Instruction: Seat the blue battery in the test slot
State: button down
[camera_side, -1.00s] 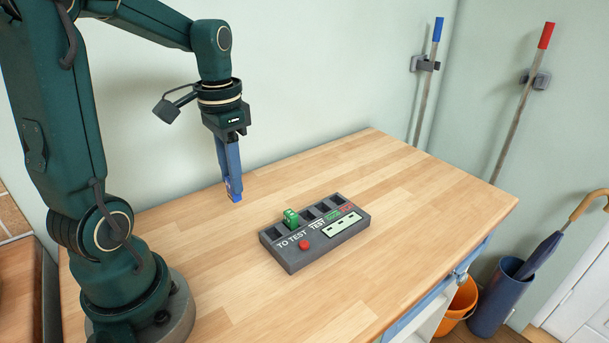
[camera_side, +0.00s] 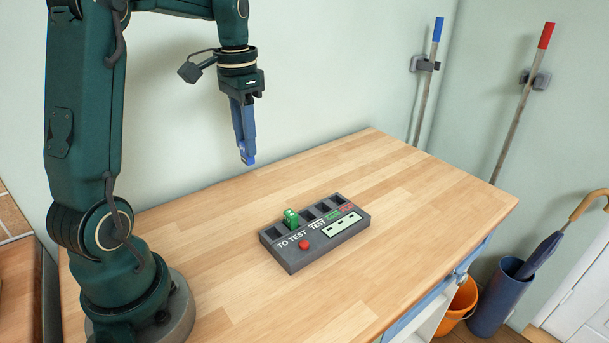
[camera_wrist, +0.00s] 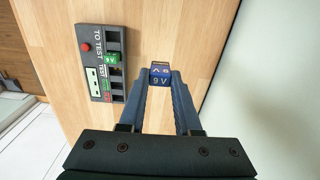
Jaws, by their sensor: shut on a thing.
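My gripper (camera_side: 246,158) is shut on the blue battery (camera_wrist: 158,77), a blue 9 V block held between the fingertips. In the side view only a little of the battery (camera_side: 248,159) shows at the tips. It hangs in the air above the table, behind and to the left of the grey tester (camera_side: 290,262). The tester also shows in the wrist view (camera_wrist: 84,45), left of the battery. It has several dark slots along its back, including the test slot (camera_side: 309,214) behind the "TEST" label. A green battery (camera_side: 291,218) stands in a slot left of it.
The tester has a red button (camera_side: 304,244) and a pale display panel (camera_side: 342,224). The wooden table (camera_side: 420,210) is clear around it. A wall rises behind the table. Mop handles, an orange bucket (camera_side: 462,300) and an umbrella stand (camera_side: 497,300) are off to the right.

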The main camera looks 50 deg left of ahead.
jog(key=w+d+f, duration=0.2)
jog(key=d, duration=0.1)
jog(key=w+d+f, duration=0.2)
jog(key=d+f, duration=0.1)
jog(key=w+d+f, duration=0.2)
jog(key=d, duration=0.1)
jog(key=shift+w+d+f, duration=0.25)
jog(key=shift+w+d, duration=0.15)
jog(key=shift+f, duration=1.9)
jog(key=shift+f, duration=0.1)
jog(key=c, duration=0.6)
grip_release()
